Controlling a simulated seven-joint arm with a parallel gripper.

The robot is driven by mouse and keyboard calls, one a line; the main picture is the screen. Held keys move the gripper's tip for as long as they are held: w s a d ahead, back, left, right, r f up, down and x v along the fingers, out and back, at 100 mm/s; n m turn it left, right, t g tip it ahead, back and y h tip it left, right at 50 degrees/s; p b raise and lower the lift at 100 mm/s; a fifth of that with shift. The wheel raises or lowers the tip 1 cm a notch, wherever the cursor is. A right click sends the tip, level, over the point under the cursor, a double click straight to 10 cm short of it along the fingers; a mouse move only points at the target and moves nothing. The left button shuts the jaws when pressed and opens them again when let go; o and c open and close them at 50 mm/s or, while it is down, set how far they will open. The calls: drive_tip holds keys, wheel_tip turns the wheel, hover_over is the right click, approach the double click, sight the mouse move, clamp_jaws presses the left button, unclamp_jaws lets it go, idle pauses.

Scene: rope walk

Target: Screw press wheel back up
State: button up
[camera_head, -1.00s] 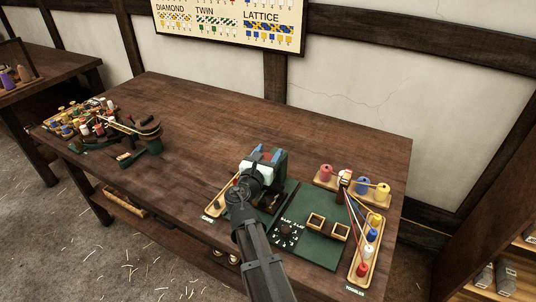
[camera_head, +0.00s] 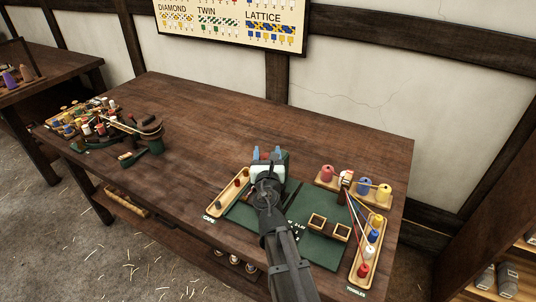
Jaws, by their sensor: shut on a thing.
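The press (camera_head: 286,160) is a green and pale block with blue parts at the back of the green mat (camera_head: 285,235). My gripper (camera_head: 268,176) is at the press, pointing down over its top. The press wheel is not clearly visible; my gripper and arm cover that part. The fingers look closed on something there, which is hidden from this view.
A wooden tray (camera_head: 228,196) with small pegs lies left of the mat. Tools and bobbins (camera_head: 100,125) stand at far left. The middle of the table is clear.

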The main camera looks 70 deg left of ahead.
idle(0.3)
drive_tip(key=o, duration=1)
drive_tip(key=shift+d, duration=0.1)
drive_tip(key=v, duration=1.3)
drive_tip(key=shift+d, duration=0.35)
